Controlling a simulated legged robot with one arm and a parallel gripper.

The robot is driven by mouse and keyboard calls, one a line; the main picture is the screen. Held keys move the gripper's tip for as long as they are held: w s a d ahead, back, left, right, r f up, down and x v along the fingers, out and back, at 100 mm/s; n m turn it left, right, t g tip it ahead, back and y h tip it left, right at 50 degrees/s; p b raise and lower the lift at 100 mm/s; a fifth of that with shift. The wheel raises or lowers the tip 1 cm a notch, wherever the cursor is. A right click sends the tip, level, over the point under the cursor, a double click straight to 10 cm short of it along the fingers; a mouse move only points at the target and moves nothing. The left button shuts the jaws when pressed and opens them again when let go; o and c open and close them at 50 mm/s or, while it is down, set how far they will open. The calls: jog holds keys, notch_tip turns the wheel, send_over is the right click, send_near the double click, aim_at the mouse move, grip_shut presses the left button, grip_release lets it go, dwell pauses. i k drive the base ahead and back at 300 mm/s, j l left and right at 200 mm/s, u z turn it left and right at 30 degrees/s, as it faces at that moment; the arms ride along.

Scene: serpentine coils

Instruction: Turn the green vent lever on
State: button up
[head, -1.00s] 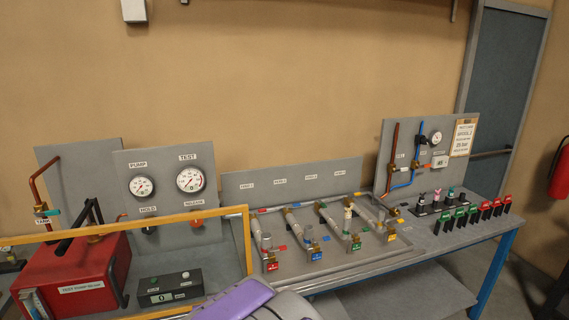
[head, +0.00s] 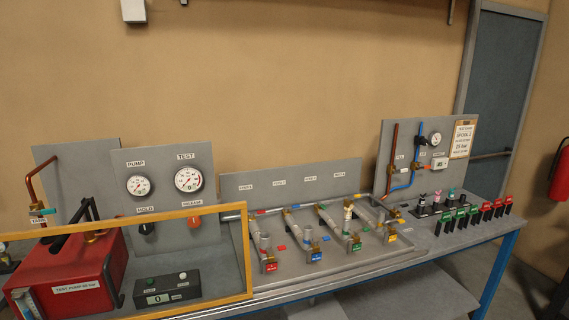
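Four-row coil pipework lies on a grey tray (head: 350,268) on the bench. Its third assembly has a green tag (head: 357,246) at the front, with a small brass fitting (head: 356,238) just above it and a pale upright fitting (head: 348,212) behind. A vent lever is too small to make out there, so I cannot tell its position. A small teal-green handle (head: 44,212) sits on the tank pipe at the far left; I cannot tell whether it is a vent lever. My gripper is not in view.
A yellow-framed guard (head: 249,262) surrounds the red test pump (head: 75,275) and a counter box (head: 167,288). Gauges stand on the panel (head: 160,165) behind. Several green and red clamps (head: 475,215) line the bench at right. A clipboard (head: 462,138) hangs on the right panel.

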aim_at(365, 229)
jog(key=u, duration=1.55)
jog(key=l+z, duration=0.1)
jog(key=z, duration=1.8)
jog(key=i+j+z, duration=0.1)
jog(key=i, duration=0.4)
jog(key=i+j, duration=0.2)
jog(key=i, duration=0.3)
jog(key=i+j+z, duration=0.15)
jog(key=i, duration=0.35)
